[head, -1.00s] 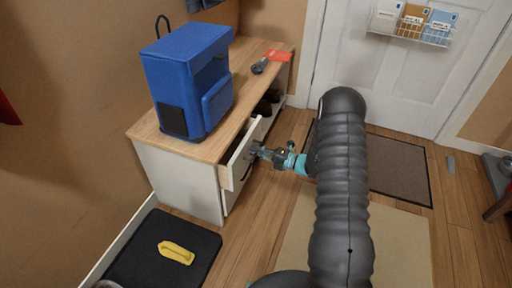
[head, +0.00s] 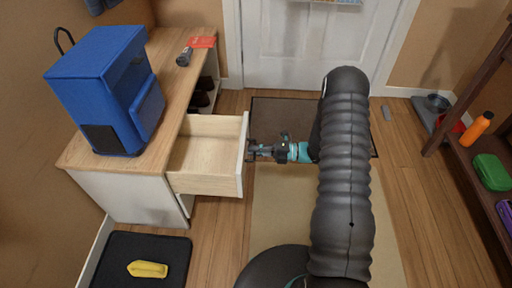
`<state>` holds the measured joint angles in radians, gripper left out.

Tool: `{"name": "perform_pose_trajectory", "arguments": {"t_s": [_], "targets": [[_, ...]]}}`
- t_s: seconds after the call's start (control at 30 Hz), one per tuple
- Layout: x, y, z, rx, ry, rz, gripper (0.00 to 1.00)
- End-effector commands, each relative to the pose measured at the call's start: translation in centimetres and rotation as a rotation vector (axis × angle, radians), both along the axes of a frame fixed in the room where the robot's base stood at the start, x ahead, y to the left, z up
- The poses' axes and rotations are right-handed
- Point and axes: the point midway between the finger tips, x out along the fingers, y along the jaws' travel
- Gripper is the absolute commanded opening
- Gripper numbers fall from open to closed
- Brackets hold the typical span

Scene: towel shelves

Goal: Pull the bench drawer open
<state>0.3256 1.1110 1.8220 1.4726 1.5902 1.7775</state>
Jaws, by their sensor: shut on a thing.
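The bench (head: 128,193) stands at the left in the head view, white with a wooden top. Its drawer (head: 208,160) is pulled well out to the right, and its pale wooden inside looks empty. My gripper (head: 252,151) is at the outer side of the drawer's white front, shut on the drawer handle. The handle itself is mostly hidden by the fingers and the drawer front's edge.
A blue backpack (head: 105,90) stands on the bench top, with a dark flashlight-like item (head: 185,56) and a red tag (head: 203,42) behind. A yellow item (head: 147,269) lies on a black mat (head: 112,255). A dark wooden shelf (head: 470,165) is at the right.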

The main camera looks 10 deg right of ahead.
Motion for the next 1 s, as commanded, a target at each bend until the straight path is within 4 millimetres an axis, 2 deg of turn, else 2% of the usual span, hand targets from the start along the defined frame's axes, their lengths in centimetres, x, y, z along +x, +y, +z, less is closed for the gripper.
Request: {"name": "perform_pose_trajectory", "arguments": {"t_s": [0.27, 0.3, 0.37, 0.4, 0.77, 0.87, 1.0], "targets": [[-0.1, -0.1, 0.3, 0.006, 0.000, 0.003, 0.00], [-0.1, -0.1, 0.3, 0.006, 0.000, 0.002, 0.16], [-0.1, -0.1, 0.3, 0.005, 0.000, 0.001, 0.31], [-0.1, -0.1, 0.2, 0.005, 0.000, 0.000, 0.35], [-0.1, -0.6, 0.1, 0.002, 0.001, -0.004, 0.35], [-0.3, -1.7, 0.1, 0.002, 0.001, -0.006, 0.35], [-0.9, -4.2, 0.1, 0.003, 0.000, -0.007, 0.35]]}}
